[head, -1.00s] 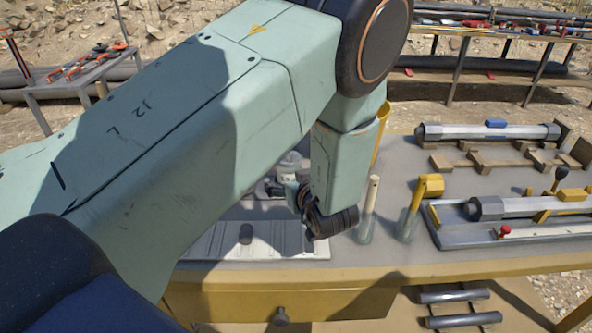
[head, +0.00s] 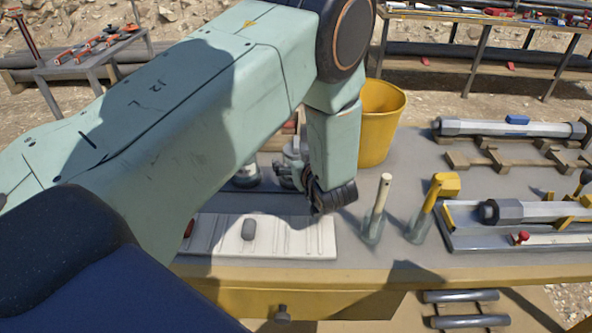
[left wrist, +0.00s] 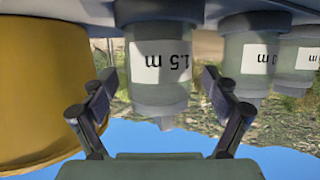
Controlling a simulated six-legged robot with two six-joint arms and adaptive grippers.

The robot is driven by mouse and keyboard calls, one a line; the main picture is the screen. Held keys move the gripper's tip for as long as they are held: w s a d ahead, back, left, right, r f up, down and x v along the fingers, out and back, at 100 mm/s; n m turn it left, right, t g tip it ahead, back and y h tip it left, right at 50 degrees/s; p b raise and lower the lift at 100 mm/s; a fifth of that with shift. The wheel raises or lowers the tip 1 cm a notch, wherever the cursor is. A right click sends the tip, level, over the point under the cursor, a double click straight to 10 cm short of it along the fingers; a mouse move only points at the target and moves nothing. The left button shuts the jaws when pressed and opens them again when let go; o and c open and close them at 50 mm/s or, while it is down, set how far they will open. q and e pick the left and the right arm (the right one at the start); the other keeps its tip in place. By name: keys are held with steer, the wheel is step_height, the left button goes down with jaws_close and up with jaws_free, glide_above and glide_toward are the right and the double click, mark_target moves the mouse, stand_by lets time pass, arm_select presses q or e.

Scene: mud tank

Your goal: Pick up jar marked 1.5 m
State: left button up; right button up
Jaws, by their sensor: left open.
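The jar marked 1.5 m (left wrist: 160,62) is a grey-green see-through jar with a white label. The left wrist view is upside down, so the jar hangs from the top there. My left gripper (left wrist: 159,78) is open, with one finger on each side of the jar in that view and a gap to each. I cannot tell how far ahead of the fingers the jar stands. In the head view my left gripper (head: 284,174) is close to a jar (head: 293,146) whose label I cannot read; my arm partly hides the jars. My right gripper is not in view.
Two more labelled jars (left wrist: 244,62) (left wrist: 300,60) stand beside the marked one. A yellow bucket (head: 382,120) is close on its other side. A pale ribbed tray (head: 300,240) lies nearer the table's front edge. Two glasses holding upright handled tools (head: 374,225) (head: 420,225) stand right of the gripper.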

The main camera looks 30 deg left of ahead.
arm_select(q)
steer(key=shift+w+a+f, duration=0.15)
steer(key=shift+w+a, duration=0.15)
steer(key=shift+w, duration=0.05)
steer(key=shift+a, duration=0.2)
steer(key=shift+w+a, duration=0.1)
steer(key=shift+w, duration=0.05)
steer(key=shift+c, duration=0.7)
steer(key=c, duration=1.1)
jaws_close()
